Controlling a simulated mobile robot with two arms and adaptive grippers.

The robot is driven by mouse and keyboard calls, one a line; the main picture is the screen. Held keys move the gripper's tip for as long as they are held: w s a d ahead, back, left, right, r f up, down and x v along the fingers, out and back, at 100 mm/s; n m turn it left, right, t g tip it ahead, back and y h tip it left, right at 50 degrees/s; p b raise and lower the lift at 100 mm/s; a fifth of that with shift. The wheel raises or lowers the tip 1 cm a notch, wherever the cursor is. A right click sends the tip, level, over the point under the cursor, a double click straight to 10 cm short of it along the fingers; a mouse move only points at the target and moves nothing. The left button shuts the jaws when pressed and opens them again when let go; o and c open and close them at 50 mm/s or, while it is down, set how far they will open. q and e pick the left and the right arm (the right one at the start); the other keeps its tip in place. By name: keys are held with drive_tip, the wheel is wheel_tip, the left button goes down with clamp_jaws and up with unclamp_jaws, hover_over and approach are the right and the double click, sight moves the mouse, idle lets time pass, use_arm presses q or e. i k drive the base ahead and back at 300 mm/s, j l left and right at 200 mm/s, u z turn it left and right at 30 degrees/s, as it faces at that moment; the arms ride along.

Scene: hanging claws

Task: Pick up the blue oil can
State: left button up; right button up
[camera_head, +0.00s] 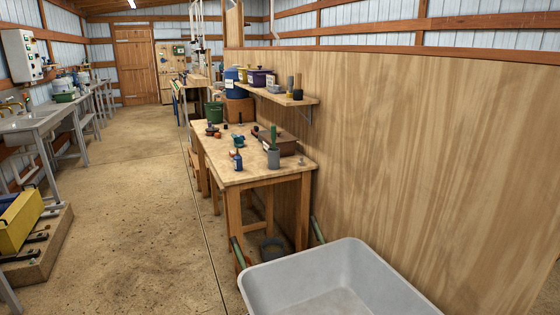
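A small dark blue can with a narrow top (238,161) stands upright near the front left edge of a wooden workbench (231,178); it looks like the blue oil can. A teal-blue object (238,141) sits farther back on the bench, too small to make out. Neither of my grippers shows in this view, so their state and what they hold cannot be seen.
A grey wheelbarrow tub (345,262) fills the lower front. A plywood wall (430,150) bounds the right. Open concrete floor (130,210) lies left.

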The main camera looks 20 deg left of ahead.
sight(238, 162)
drive_tip(key=i+j+z, duration=0.2)
drive_tip(key=j, duration=0.15)
drive_tip(key=i+j+z, duration=0.15)
drive_tip(key=j, duration=0.25)
drive_tip(key=i+j+z, duration=0.2)
drive_tip(key=j, duration=0.2)
drive_tip(key=i+j+z, duration=0.2)
drive_tip(key=j, duration=0.2)
drive_tip(key=j+z, duration=0.15)
drive_tip(key=j, duration=0.25)
